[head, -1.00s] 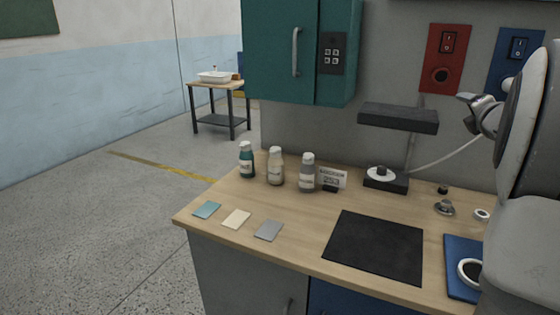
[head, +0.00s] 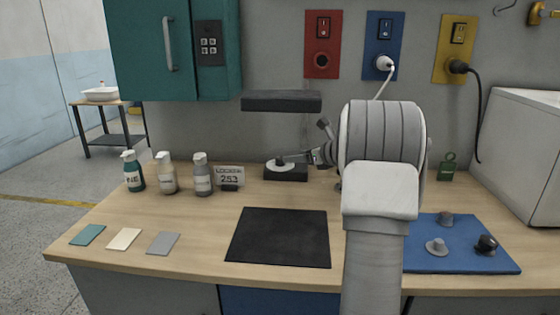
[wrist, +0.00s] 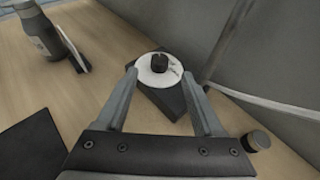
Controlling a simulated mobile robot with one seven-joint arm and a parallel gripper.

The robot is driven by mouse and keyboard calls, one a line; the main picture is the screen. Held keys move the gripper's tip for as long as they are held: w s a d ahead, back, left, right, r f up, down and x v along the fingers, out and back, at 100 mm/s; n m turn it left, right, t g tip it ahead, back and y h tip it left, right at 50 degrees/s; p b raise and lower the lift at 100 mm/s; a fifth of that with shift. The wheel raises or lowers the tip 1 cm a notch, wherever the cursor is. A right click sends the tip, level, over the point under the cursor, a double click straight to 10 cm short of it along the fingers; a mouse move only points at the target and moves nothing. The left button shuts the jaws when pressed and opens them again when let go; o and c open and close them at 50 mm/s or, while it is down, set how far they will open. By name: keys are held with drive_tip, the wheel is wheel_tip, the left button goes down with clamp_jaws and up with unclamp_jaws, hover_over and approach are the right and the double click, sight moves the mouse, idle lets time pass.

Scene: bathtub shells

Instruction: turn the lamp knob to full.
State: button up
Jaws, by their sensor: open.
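The desk lamp has a dark flat head (head: 281,101) over a dark base (head: 286,174) at the back of the wooden bench. The base carries a white dial plate (wrist: 150,78) with marks and a black lamp knob (wrist: 159,62) with a slot-like top. My gripper (wrist: 160,77) is open, with one finger on each side of the dial in the wrist view. The knob shows between and slightly beyond the fingertips. I cannot tell whether either finger touches it. In the head view my gripper (head: 309,157) reaches the lamp base from the right, and the knob is hard to make out.
A dark mat (head: 279,237) lies in front of the lamp. Several bottles and a 253 sign (head: 230,176) stand to its left. A blue tray (head: 460,260) with loose knobs is at right. A white plug (head: 385,64) sits in the blue wall plate.

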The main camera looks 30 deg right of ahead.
sight(280, 158)
drive_tip(key=x, duration=0.9)
drive_tip(key=shift+w, duration=0.15)
drive_tip(key=shift+b, duration=0.3)
clamp_jaws()
